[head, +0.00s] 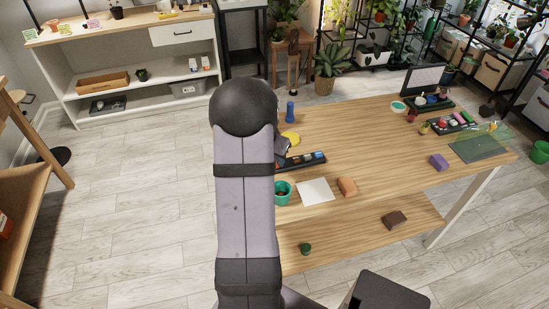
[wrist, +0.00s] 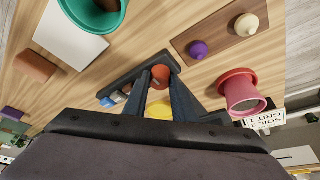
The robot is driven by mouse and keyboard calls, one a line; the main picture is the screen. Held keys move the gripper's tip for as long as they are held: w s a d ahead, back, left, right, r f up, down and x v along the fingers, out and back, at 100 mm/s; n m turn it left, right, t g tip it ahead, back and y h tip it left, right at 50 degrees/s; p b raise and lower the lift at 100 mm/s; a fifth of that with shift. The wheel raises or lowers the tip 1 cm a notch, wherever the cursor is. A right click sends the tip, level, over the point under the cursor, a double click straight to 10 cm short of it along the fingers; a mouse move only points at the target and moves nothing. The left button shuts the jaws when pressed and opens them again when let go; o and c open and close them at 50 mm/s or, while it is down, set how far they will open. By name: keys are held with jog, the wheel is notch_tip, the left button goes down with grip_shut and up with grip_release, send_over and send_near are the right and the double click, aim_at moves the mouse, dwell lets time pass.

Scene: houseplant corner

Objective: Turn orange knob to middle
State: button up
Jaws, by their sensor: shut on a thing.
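The orange knob (wrist: 160,72) is a round orange-red piece on a dark panel (wrist: 127,79), seen in the wrist view. My gripper (wrist: 162,82) has its two dark fingers on either side of the knob and is shut on it. Blue and pale parts show near the panel's left end. The same dark panel lies on the table in the head view (head: 313,159), partly hidden by my arm. The knob is not clear in that view. No pointer or scale can be made out, so I cannot tell the knob's setting.
A yellow disc (wrist: 158,111) lies near my fingers. A green pot (wrist: 91,12), white sheet (wrist: 70,38) and brown block (wrist: 35,66) are to the left. A pink pot (wrist: 240,92) and a wooden board (wrist: 213,36) with purple and cream knobs are to the right.

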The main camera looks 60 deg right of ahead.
jog(key=o, duration=1)
jog(key=shift+r, duration=0.15)
jog(key=shift+b+v, duration=0.45)
jog(key=shift+v, duration=3.15)
